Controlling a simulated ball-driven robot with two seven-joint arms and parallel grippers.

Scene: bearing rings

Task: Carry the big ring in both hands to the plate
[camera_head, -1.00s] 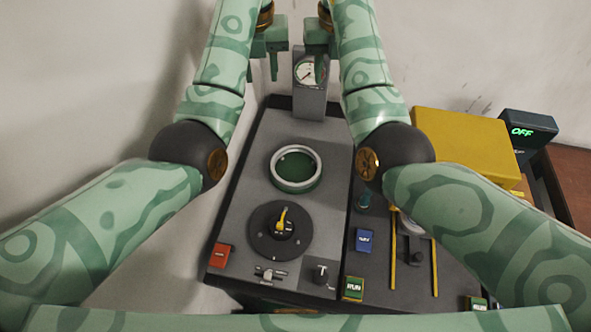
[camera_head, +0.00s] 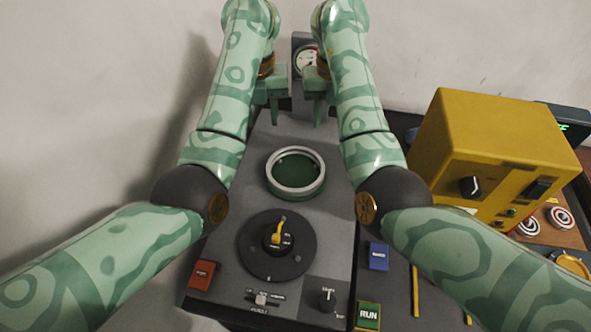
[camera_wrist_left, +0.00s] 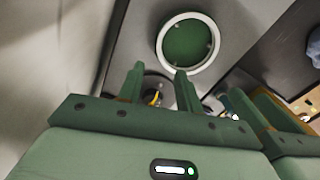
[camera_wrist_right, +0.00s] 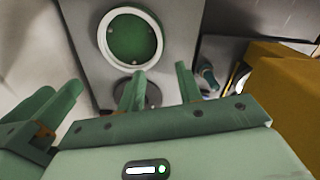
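A big pale metal ring (camera_head: 296,173) lies flat on the grey console, around a dark green round face with small studs. It also shows in the left wrist view (camera_wrist_left: 188,43) and the right wrist view (camera_wrist_right: 131,38). My left gripper (camera_head: 274,112) hangs beyond the ring, above the console's far end; its two fingers stand apart and empty in the left wrist view (camera_wrist_left: 159,72). My right gripper (camera_head: 319,112) hangs beside it, also with fingers apart and empty in the right wrist view (camera_wrist_right: 160,74). Neither touches the ring. I cannot tell which thing is the plate.
A black dial (camera_head: 277,246) with a yellow pointer sits in front of the ring, near a red button (camera_head: 202,275). A gauge (camera_head: 306,60) stands at the far end. A yellow box (camera_head: 495,140) stands close to my right arm.

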